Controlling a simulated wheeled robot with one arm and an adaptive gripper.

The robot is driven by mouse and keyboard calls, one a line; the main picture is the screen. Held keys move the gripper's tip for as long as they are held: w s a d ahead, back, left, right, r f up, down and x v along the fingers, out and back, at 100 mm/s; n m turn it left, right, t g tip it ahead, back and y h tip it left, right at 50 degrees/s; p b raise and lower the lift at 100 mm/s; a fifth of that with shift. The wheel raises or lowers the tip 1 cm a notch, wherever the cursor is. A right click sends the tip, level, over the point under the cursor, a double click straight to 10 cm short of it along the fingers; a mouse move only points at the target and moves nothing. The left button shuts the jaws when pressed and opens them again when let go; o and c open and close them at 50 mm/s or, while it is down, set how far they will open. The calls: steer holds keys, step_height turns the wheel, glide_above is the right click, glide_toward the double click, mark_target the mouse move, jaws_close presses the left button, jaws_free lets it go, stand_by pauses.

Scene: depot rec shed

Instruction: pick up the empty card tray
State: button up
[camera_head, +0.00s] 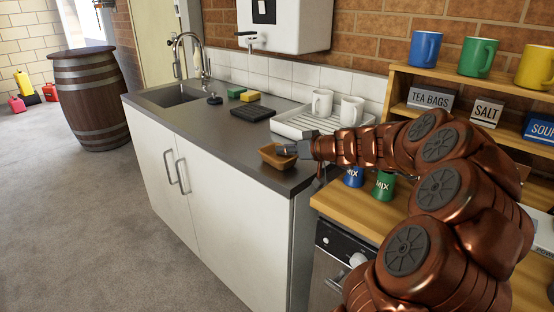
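A small brown tray (271,158), which looks like the card tray, is at the front edge of the dark counter, near its right end. The part of its inside that shows looks empty. My gripper (287,150) reaches in from the right, with its fingers at the tray's right side and overlapping its rim in the picture. The fingers are small and partly hidden, so I cannot tell whether they are closed on the tray wall. I also cannot tell whether the tray rests on the counter or is just above it.
Behind the tray, a white drainer (296,124) holds two white mugs. A black ribbed pad (251,113), sponges (249,96) and the sink (172,95) are further left. Wooden shelves (448,84) with coloured mugs stand at right. The front-left counter is clear.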

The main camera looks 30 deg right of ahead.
jaws_close()
steer(key=shift+r, duration=0.15)
